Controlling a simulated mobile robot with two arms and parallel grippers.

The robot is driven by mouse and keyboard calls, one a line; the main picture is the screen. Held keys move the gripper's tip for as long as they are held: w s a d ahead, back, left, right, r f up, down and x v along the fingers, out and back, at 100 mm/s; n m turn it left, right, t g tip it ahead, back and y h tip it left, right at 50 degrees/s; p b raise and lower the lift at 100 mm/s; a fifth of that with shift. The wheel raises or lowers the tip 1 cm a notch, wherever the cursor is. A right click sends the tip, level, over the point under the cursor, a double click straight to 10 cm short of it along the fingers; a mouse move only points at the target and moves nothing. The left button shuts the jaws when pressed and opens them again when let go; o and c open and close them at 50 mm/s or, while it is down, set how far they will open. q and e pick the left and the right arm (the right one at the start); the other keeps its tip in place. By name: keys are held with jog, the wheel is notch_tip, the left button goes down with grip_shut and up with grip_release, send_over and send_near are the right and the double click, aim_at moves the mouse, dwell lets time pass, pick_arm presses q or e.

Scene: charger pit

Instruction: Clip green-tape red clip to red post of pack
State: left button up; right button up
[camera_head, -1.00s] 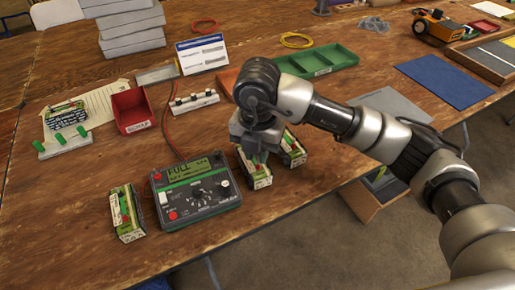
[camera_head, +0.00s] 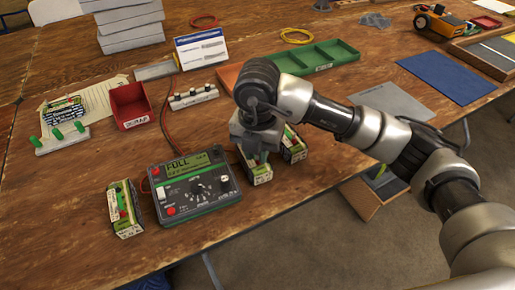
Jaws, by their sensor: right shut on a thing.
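My right gripper (camera_head: 257,157) reaches down from the right onto the top of a green-and-white pack (camera_head: 259,174) and is shut there. The arm hides most of the grip, and I cannot make out a clip between the fingers. A second similar pack (camera_head: 295,149) stands just to its right. Another pack (camera_head: 124,211), with red and green parts on top, stands left of the charger (camera_head: 196,187). Those parts are too small to tell whether one is the green-tape red clip. The charger display reads FULL. My left gripper is not in view.
Behind the charger are a red bin (camera_head: 131,106), a white terminal strip (camera_head: 193,97) and a green tray (camera_head: 318,57). A red lead runs behind the charger. A pack (camera_head: 63,110) and a green-pegged rack (camera_head: 62,138) stand at left. The front left tabletop is bare.

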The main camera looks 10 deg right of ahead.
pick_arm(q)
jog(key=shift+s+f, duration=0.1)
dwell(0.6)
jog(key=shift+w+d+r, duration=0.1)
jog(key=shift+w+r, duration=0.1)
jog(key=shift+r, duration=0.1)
pick_arm(e)
jog(key=shift+f, duration=0.1)
dwell(0.5)
pick_arm(q)
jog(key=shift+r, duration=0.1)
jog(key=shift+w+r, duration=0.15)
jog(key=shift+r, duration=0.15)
jog(key=shift+b, duration=0.35)
pick_arm(e)
jog(key=shift+f, duration=0.1)
